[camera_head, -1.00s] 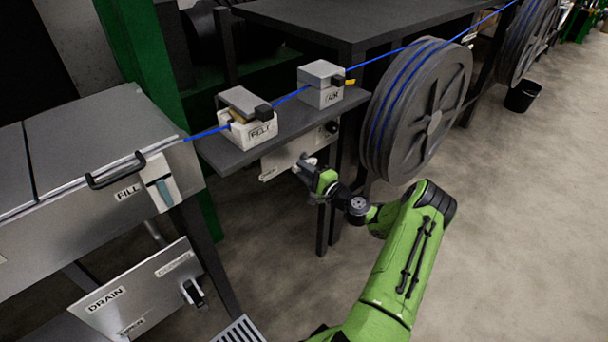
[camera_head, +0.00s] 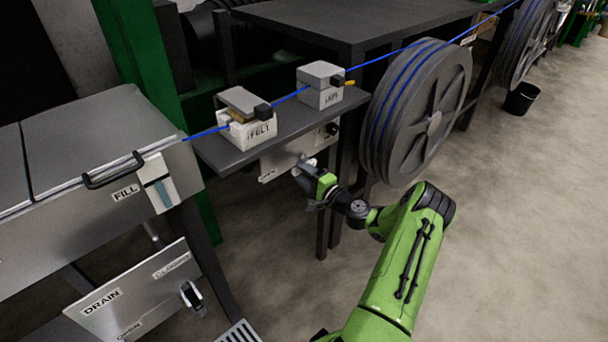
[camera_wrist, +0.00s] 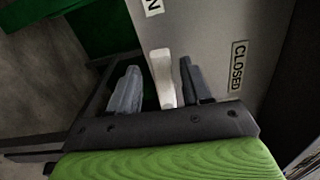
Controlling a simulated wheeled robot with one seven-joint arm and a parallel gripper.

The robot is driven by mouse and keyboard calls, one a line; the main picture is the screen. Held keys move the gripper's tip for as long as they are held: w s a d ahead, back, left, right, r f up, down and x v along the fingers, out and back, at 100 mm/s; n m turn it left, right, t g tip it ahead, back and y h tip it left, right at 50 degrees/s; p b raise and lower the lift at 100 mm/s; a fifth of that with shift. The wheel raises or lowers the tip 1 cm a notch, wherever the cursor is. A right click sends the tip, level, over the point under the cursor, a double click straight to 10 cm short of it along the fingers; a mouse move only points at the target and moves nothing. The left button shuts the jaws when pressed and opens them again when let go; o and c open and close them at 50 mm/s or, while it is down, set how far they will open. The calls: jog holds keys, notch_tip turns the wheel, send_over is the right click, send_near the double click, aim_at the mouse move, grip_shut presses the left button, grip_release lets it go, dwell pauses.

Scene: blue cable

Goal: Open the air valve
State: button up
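The air valve panel (camera_head: 283,160) is a grey plate under the shelf. In the wrist view the panel (camera_wrist: 218,35) bears a CLOSED label (camera_wrist: 238,66) on the right and a partly cut-off label ending in N (camera_wrist: 153,6) at the top. A pale lever (camera_wrist: 162,78) stands between the two dark fingers of my gripper (camera_wrist: 158,67). The fingers are apart, with a narrow gap showing on each side of the lever. In the head view my gripper (camera_head: 301,172) is at the panel's lower edge, and the lever is hard to make out there.
The shelf (camera_head: 225,157) above carries the FELT block (camera_head: 248,130) and another block (camera_head: 320,95), with the blue cable (camera_head: 290,97) running through. A large reel (camera_head: 420,110) stands to the right. The DRAIN panel (camera_head: 140,290) is at lower left.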

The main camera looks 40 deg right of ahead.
jog(key=s+p, duration=0.2)
jog(key=s, duration=1.3)
jog(key=shift+s+d+p, duration=0.2)
jog(key=shift+s+p, duration=0.15)
jog(key=w+a+r+n+g+y+p, duration=0.25)
jog(key=a+r+n+g, duration=0.45)
jog(key=a, duration=0.5)
jog(key=w+a+r+n+g+y+p, duration=0.25)
jog(key=a+r+n+g, duration=0.4)
jog(key=a+r, duration=0.4)
jog(key=s+a+r+n+h+p, duration=0.2)
jog(key=s+a+r+p, duration=0.1)
jog(key=s+r, duration=0.4)
jog(key=s+a+r+n+t+h+p, duration=0.1)
jog(key=s+a+r+n+h+p, duration=0.2)
jog(key=s+a+r, duration=0.3)
jog(key=s+r, duration=0.1)
jog(key=s, duration=0.4)
jog(key=shift+s+a+r+h, duration=0.3)
jog(key=shift+s+r, duration=0.05)
jog(key=shift+s, duration=0.05)
